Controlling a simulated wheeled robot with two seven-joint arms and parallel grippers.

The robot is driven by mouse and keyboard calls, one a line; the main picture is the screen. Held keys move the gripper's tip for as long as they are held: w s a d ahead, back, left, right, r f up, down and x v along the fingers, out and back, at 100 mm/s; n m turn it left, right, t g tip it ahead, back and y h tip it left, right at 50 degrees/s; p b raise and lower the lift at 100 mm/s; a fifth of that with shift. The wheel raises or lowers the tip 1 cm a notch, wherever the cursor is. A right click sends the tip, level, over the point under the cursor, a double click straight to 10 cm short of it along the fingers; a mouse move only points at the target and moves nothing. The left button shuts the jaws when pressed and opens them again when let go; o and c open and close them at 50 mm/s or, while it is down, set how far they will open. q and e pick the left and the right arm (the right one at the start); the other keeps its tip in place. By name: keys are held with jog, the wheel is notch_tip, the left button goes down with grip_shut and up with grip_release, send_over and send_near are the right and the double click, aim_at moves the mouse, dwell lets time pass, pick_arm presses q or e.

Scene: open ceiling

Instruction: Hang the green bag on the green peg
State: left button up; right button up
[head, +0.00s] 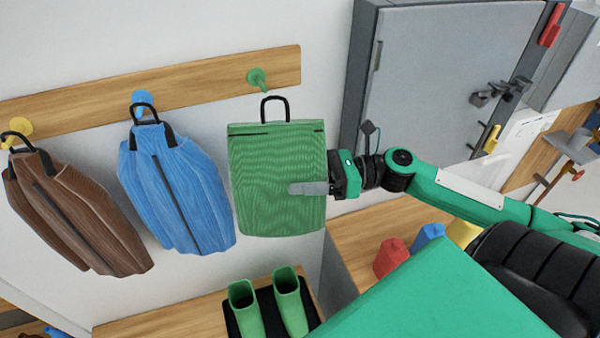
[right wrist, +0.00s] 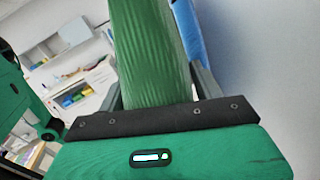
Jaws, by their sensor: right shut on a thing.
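The green bag (head: 275,190) is upright in front of the wall in the head view, with its black loop (head: 274,109) standing up from its top. The green peg (head: 258,79) is on the wooden rail, above and slightly left of the loop, and the loop shows apart from it. My right gripper (head: 308,188) is shut on the bag at its right side. In the right wrist view the bag (right wrist: 150,55) fills the space between the two fingers. Its lower part is out of that view. My left gripper is not in view.
Green boots (head: 290,300) stand on a bench below. A grey locker (head: 430,80) stands to the right.

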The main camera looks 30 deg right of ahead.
jog(key=shift+w+d, duration=0.2)
jog(key=shift+w, duration=0.3)
jog(key=w+d+f+b, duration=0.1)
jog(key=w+d, duration=0.1)
jog(key=w, duration=0.7)
jog(key=shift+w+d+f, duration=0.15)
jog(key=shift+w+f, duration=0.05)
jog(key=shift+f, duration=0.15)
dwell(0.3)
dwell(0.5)
jog(key=o, duration=1.3)
jog(key=shift+o, duration=0.2)
jog(key=shift+f, duration=0.1)
jog(key=shift+b, duration=0.3)
